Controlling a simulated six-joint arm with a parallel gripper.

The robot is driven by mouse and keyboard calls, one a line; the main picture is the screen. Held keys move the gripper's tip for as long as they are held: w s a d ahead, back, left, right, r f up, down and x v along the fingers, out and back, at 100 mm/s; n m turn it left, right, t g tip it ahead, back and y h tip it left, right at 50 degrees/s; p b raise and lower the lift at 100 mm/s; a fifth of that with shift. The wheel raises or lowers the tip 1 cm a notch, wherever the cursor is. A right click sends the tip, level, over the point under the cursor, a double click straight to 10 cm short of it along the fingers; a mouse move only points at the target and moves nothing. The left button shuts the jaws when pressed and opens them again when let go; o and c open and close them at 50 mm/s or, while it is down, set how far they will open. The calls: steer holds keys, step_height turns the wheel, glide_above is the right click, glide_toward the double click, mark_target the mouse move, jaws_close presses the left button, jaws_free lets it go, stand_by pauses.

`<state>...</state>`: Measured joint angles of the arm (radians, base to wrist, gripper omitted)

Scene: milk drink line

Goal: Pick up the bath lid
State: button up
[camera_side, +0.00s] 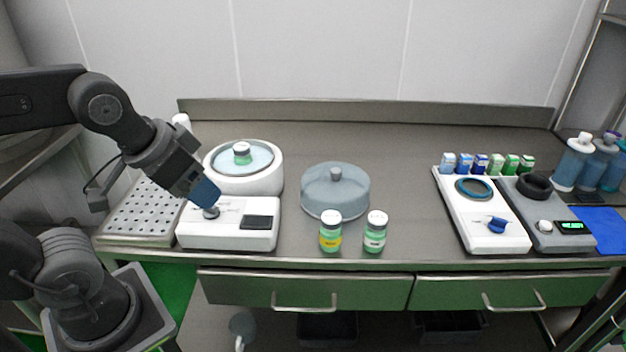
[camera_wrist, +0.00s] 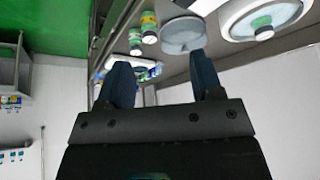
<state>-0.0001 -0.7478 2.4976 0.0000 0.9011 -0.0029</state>
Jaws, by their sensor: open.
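The bath lid (camera_side: 335,196) is a grey-blue round cover with a small knob on top. It sits on the steel counter in the middle of the side view, right of the white bath (camera_side: 274,178). In the wrist view the lid (camera_wrist: 183,36) shows beyond the fingertips. My gripper (camera_side: 207,193) is open and empty. It is above the front control part of the bath, close to its round knob (camera_side: 211,213), to the left of and apart from the lid. In the wrist view nothing is between the fingers (camera_wrist: 158,62).
A vial (camera_side: 242,153) with a green cap band is in the bath. Two capped vials (camera_side: 331,232) (camera_side: 376,232) stand just in front of the lid. A perforated tray (camera_side: 145,212) is at left. White and grey devices (camera_side: 510,238) and small boxes stand right. The counter behind the lid is clear.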

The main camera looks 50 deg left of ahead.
steer(key=w+r+n+g, duration=0.1)
steer(key=w+r+n, duration=0.35)
steer(key=w, duration=0.35)
steer(key=n+g, duration=0.5)
steer(key=n, duration=0.9)
glide_above(336, 170)
step_height(336, 170, down, 9)
steer(key=shift+m, duration=0.25)
steer(key=f, duration=0.8)
steer(key=shift+w+a+f, duration=0.1)
steer(key=shift+a+f, duration=0.1)
steer(key=shift+f, duration=0.1)
steer(key=shift+d+f, duration=0.2)
steer(key=shift+f, duration=2.5)
jaws_close()
